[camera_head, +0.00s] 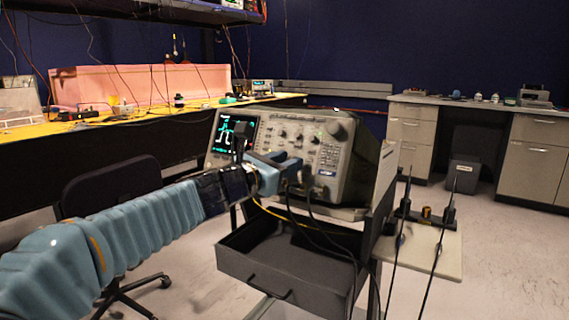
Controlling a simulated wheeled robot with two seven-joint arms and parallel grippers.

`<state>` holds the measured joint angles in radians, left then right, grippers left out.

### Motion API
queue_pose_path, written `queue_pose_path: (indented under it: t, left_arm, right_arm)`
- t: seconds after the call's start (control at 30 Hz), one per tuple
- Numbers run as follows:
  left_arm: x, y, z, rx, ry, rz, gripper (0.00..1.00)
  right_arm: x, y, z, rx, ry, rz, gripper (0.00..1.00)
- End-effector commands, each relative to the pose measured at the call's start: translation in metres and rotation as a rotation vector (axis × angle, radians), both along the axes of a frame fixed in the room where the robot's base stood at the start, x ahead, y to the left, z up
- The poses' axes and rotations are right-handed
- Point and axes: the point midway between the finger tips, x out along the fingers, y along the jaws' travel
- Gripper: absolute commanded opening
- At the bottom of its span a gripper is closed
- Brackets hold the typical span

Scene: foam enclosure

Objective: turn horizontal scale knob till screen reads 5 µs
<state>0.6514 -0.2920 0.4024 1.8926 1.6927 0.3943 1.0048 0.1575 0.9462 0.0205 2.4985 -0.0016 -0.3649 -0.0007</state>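The oscilloscope (328,165) stands tilted on a cart, with its lit screen (232,133) on the left and several knobs on its panel. The screen shows a cyan-green trace; its text is too small to read. A large round knob (337,130) sits at the panel's upper right, with smaller knobs (298,135) to its left. I cannot tell which is the horizontal scale knob. My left gripper (285,163) is in front of the lower panel, below the knobs. Its two blue fingers look apart, with nothing visible between them. It hides part of the lower panel. My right gripper is out of view.
The cart's dark open drawer (285,262) is below the oscilloscope, with cables hanging over it. Probes with thin leads (425,215) are at its right. A chair (112,190) stands at the left before a long yellow bench (150,122). Floor is clear at right.

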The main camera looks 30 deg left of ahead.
Motion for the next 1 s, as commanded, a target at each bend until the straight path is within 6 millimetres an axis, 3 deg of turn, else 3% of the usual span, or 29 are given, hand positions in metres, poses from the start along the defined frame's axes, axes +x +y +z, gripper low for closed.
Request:
queue_pose_path:
  t: [0.17, 0.4, 1.0]
  left_arm:
    - [0.0, 0.0001, -0.0002, 0.0, 0.001, 0.0, 0.33]
    - [-0.0002, 0.0002, -0.0003, 0.0, 0.001, 0.0, 0.0]
    - [-0.0001, 0.0005, -0.0006, 0.015, 0.001, -0.006, 0.0]
  right_arm:
    - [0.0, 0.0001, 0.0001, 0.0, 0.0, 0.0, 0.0]
    - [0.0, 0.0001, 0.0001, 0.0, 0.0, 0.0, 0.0]
    - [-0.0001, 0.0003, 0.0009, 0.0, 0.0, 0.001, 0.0]
